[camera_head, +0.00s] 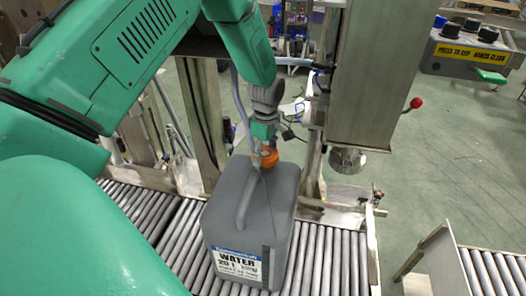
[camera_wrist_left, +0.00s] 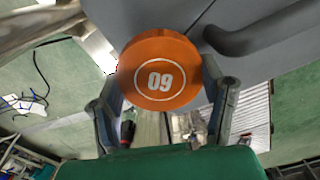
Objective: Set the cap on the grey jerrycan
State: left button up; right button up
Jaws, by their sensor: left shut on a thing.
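The grey jerrycan (camera_head: 272,205) stands upright on the roller conveyor, with a white and blue "WATER 20 l" label on its front. An orange cap (camera_head: 269,157) is at the can's top back edge in the head view. In the left wrist view the cap (camera_wrist_left: 160,70) shows its round face with a white "60" upside down. My left gripper (camera_head: 265,146) comes down from above and is shut on the cap; its two fingers (camera_wrist_left: 163,105) lie on either side of it. The can's grey top and handle (camera_wrist_left: 270,32) lie right behind the cap. Whether the cap touches the spout is hidden.
The roller conveyor (camera_head: 183,240) runs under the can. A steel column with a round metal head (camera_head: 347,160) stands just right of the can. A control box (camera_head: 468,50) is at the upper right, and another roller section (camera_head: 490,270) at the lower right.

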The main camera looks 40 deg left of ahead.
pick_arm(q)
jog(key=shift+d, duration=0.1)
jog(key=shift+a+f, duration=0.25)
jog(key=shift+a, duration=0.4)
jog(key=shift+d+r+p, duration=0.15)
jog(key=shift+d+p, duration=0.15)
jog(key=shift+d, duration=0.3)
jog(key=shift+a+f, duration=0.3)
jog(key=shift+a, duration=0.2)
jog(key=shift+d, duration=0.1)
pick_arm(e)
jog(key=shift+a+r, duration=0.25)
jog(key=shift+r, duration=0.1)
pick_arm(q)
jog(key=shift+d+f, duration=0.25)
pick_arm(e)
jog(key=shift+d+f, duration=0.2)
jog(key=shift+d, duration=0.1)
pick_arm(q)
jog(key=shift+a, duration=0.1)
pick_arm(e)
jog(key=shift+a+r, duration=0.1)
